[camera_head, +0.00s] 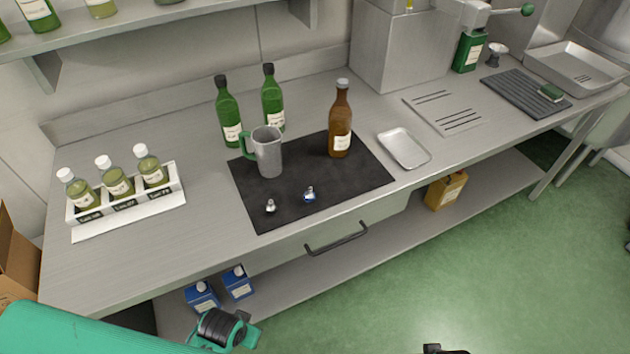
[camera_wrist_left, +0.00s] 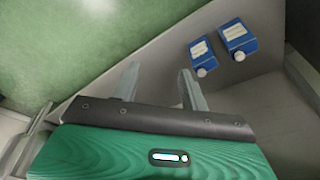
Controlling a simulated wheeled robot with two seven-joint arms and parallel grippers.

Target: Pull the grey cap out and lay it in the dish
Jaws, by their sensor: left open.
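The grey cap (camera_head: 342,83) sits on top of the upright brown bottle (camera_head: 340,125), at the back right of the black mat. The dish (camera_head: 418,154) is a shallow, empty metal tray to the right of the mat. In the left wrist view my left gripper (camera_wrist_left: 160,86) is open with nothing between its fingers. It is low, in front of the bench, well away from the bottle; its fingertips do not show in the head view. My right gripper is not in view.
The black mat (camera_head: 250,208) also holds a grey jug (camera_head: 270,155) with a green handle and two small stoppers. Two green bottles (camera_head: 229,115) stand behind. A white rack (camera_head: 160,196) of sample bottles is left. Blue cartons (camera_wrist_left: 238,40) stand on the lower shelf. A drawer handle (camera_head: 336,240) juts forward.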

